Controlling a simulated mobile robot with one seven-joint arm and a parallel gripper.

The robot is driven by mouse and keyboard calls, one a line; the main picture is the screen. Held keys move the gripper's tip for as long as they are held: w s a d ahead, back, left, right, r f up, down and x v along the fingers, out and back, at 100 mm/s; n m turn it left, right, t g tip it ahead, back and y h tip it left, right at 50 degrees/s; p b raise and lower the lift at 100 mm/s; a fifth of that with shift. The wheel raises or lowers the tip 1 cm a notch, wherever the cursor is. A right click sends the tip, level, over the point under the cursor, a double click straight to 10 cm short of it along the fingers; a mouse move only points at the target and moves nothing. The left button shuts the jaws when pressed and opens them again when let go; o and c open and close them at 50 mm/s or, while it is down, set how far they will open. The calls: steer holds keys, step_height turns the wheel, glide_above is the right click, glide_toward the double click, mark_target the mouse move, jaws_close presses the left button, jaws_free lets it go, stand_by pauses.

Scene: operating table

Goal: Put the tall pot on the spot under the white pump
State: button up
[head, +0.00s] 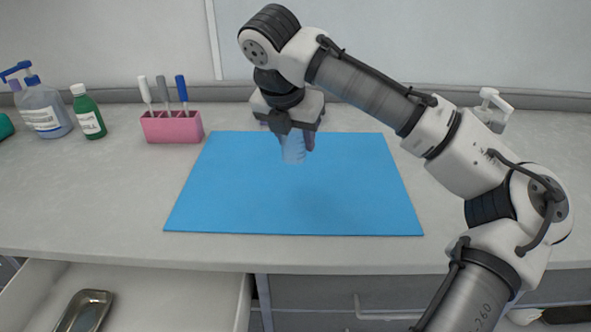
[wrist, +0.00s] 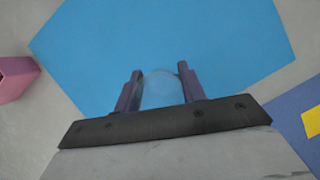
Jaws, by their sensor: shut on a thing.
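The tall pot (head: 293,152) is a clear, faintly bluish container. My gripper (head: 292,138) is shut on it and holds it above the blue mat. In the wrist view the pot (wrist: 161,88) sits between the two dark purple fingers of my gripper (wrist: 160,74), with its round end showing. The white pump (head: 493,104) is at the back right of the table, partly hidden behind my arm. The spot under its nozzle cannot be made out from here.
The blue mat (head: 240,205) is otherwise bare. At the back left stand a pink holder (head: 172,128) with several pens, a green bottle (head: 88,115) and a blue-topped pump bottle (head: 45,108). An open drawer (head: 150,285) with a metal tray (head: 86,310) juts out at the front left.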

steer(key=shift+f, duration=3.75)
steer(key=shift+f, duration=0.1)
steer(key=o, duration=1)
